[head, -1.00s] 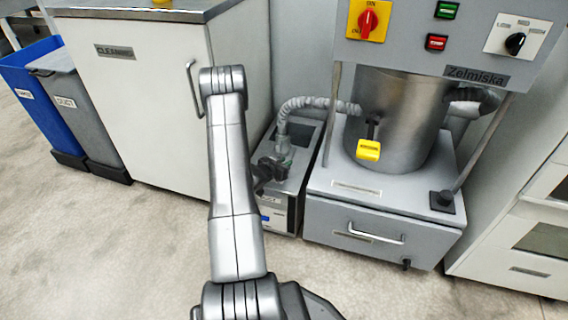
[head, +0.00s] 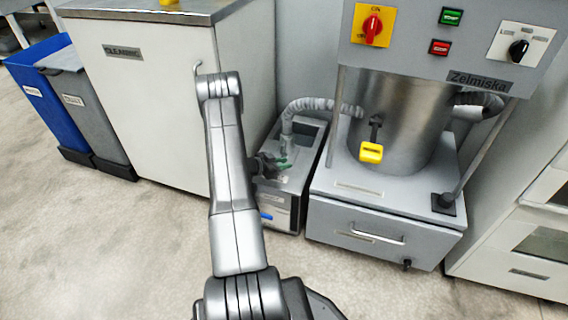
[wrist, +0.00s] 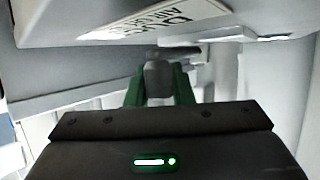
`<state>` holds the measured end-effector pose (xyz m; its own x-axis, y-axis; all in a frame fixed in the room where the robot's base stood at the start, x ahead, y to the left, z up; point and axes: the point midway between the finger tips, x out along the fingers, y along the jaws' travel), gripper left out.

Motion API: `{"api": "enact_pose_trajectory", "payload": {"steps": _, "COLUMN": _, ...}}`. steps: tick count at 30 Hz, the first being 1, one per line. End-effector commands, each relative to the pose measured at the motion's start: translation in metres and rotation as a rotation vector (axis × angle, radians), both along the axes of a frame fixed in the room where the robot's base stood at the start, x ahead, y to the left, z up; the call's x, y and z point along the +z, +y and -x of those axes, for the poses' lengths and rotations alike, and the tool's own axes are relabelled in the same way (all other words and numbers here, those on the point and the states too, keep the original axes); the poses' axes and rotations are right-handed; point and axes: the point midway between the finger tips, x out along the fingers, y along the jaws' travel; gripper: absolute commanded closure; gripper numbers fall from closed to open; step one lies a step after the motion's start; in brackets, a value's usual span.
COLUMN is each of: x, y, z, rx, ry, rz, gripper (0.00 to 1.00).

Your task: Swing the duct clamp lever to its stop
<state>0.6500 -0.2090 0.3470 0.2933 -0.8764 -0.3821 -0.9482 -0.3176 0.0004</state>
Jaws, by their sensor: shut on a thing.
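A white label (wrist: 165,20) with partly readable "DUC" lettering is on the panel just above the grip.
The grey box (head: 312,140) carries the ribbed duct (head: 318,104) to the steel drum (head: 402,118). A yellow-handled lever (head: 371,152) sticks out in front of the drum. A white cabinet (head: 150,110) stands close on the left. Floor in front is clear.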

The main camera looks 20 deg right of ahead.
Motion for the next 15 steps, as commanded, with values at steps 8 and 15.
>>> {"api": "enact_pose_trajectory", "payload": {"steps": 8, "x": 0.0007, "y": 0.0004, "z": -0.001, "rx": 0.002, "ry": -0.002, "rz": -0.002, "gripper": 0.71}}
{"api": "enact_pose_trajectory", "payload": {"steps": 15, "x": 0.0003, "y": 0.0003, "z": -0.0005, "rx": 0.003, "ry": -0.001, "rz": -0.001, "gripper": 0.57}}
